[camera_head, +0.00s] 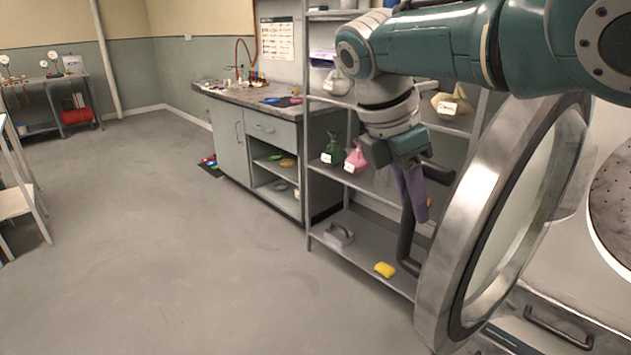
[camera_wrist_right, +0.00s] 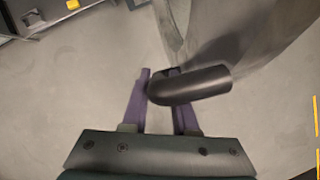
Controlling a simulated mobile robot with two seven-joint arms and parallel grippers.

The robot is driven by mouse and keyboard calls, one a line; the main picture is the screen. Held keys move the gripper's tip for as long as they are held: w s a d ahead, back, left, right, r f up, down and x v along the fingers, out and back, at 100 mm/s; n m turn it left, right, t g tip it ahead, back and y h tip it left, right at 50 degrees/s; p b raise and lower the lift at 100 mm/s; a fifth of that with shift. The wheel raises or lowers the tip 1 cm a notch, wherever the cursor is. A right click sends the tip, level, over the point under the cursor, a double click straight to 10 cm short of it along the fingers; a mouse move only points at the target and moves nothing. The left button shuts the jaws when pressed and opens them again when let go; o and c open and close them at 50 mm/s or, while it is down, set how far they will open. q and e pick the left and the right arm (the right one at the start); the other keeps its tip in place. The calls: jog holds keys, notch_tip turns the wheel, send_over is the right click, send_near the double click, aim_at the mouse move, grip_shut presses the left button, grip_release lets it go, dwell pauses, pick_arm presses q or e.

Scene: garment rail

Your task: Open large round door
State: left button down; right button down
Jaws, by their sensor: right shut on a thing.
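The large round door (camera_head: 462,240) has a thick metal rim and a glass middle, and it stands swung out from the machine at the right of the head view. Its dark handle (camera_head: 407,235) is a curved bar on the door's left side. My right gripper (camera_head: 420,205) has purple fingers and is at the upper part of the handle. In the right wrist view the handle (camera_wrist_right: 190,85) passes between the fingers, and the gripper is shut on it. My left gripper is not in view.
The machine's round perforated drum opening (camera_head: 612,205) is at the far right. A metal shelf rack (camera_head: 350,250) with small bags and a yellow sponge (camera_head: 385,270) stands close behind the door and arm. A grey cabinet (camera_head: 255,140) is further back. The floor (camera_head: 190,260) at left is clear.

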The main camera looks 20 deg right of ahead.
dwell(0.3)
jog(key=c, duration=0.7)
grip_release()
jog(key=shift+a+r, duration=0.15)
jog(key=shift+r, duration=0.2)
jog(key=shift+p+v, duration=0.95)
jog(key=shift+v, duration=3.6)
